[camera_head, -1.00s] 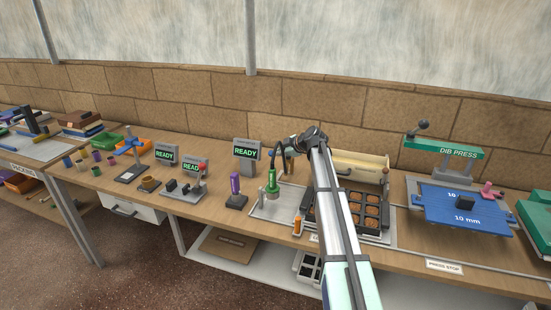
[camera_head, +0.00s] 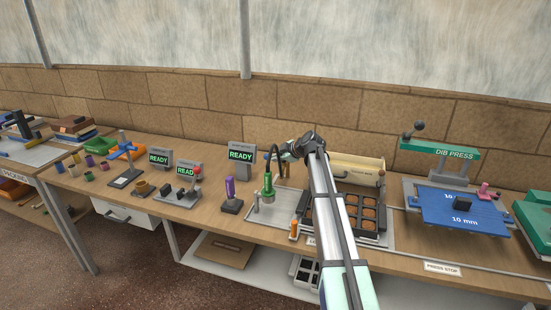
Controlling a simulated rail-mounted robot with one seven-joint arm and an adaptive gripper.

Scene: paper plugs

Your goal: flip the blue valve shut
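A small blue spot (camera_head: 267,157) shows beside the dark curved hose above the green nozzle; it may be the blue valve, but it is too small for me to tell its shape or position. The green nozzle (camera_head: 268,187) hangs upright over a light metal tray (camera_head: 262,216). My gripper (camera_head: 284,160) is at the end of my arm, just right of the hose and close to the blue spot. It is small and partly hidden by my own wrist, so I cannot tell whether its fingers are open, or whether it touches anything.
A purple-handled tool (camera_head: 230,189) and a READY display (camera_head: 241,154) stand to the left. The blue-plated press (camera_head: 462,215) is at the right. An orange bottle (camera_head: 294,228) stands near the front edge.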

